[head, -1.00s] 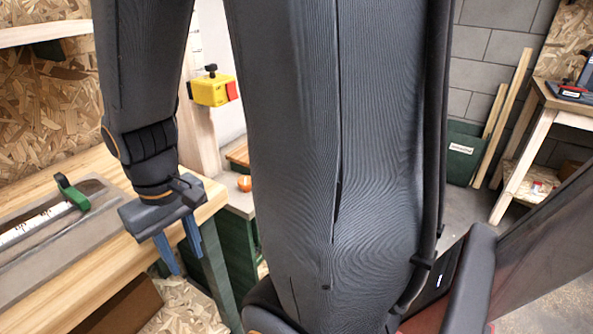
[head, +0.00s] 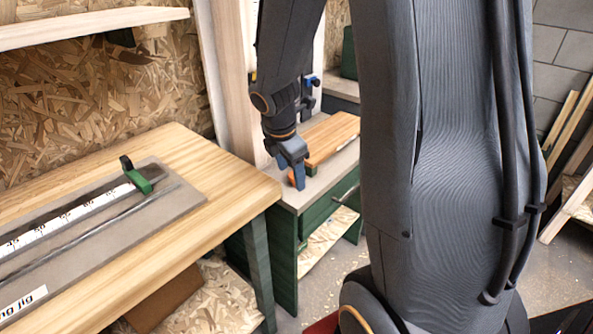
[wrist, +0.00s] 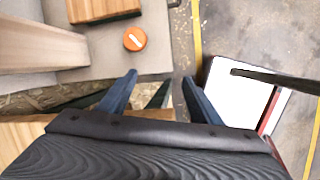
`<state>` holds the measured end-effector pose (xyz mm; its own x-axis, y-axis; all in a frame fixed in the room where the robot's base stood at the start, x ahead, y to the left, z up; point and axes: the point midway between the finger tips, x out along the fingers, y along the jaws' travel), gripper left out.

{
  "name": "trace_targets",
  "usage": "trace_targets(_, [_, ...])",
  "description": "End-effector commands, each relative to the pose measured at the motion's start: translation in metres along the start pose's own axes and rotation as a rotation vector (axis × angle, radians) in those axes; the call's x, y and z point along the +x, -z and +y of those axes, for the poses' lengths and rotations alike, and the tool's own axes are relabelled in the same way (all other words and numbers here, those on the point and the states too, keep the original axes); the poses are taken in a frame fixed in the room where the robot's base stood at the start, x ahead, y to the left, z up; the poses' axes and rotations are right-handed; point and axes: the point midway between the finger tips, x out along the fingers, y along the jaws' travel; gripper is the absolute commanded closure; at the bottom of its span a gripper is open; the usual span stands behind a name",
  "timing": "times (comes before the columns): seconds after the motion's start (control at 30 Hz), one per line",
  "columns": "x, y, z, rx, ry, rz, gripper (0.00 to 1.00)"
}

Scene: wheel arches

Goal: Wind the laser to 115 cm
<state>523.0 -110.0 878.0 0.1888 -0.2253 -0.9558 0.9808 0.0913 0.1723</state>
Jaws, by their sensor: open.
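The yellow laser is not visible now; my arm covers part of the wooden post (head: 222,80) in the head view. An orange round knob (wrist: 135,38) with a white mark lies beyond my fingertips in the wrist view, left of the middle. In the head view, a bit of orange shows beside my blue fingers. My gripper (wrist: 158,78) is open and empty, its two blue fingers apart, with the knob outside them. In the head view my gripper (head: 298,180) hangs by the near edge of the grey-topped green cabinet (head: 315,190). No height reading is legible.
A wooden workbench (head: 150,150) stands at the left with a grey jig, white ruler and green stop (head: 145,175). A wooden board (head: 330,140) lies on the cabinet top, behind my gripper. A shelf (head: 90,30) juts out at upper left. Open floor shows beside the cabinet.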

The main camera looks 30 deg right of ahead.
Motion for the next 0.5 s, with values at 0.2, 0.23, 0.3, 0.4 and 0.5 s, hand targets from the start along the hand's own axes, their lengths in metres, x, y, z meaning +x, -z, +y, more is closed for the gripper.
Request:
trace_targets(0.2, [0.018,-0.029,0.039,-0.505,-0.045,-0.057,0.42])
trace_targets(0.23, [0.020,-0.031,0.042,-0.552,-0.048,-0.063,0.42])
trace_targets(0.3, [0.023,-0.034,0.047,-0.633,-0.054,-0.073,0.42])
trace_targets(0.4, [0.027,-0.037,0.052,-0.695,-0.057,-0.081,0.42])
trace_targets(0.5, [0.036,-0.038,0.053,-0.713,-0.056,-0.082,0.42])
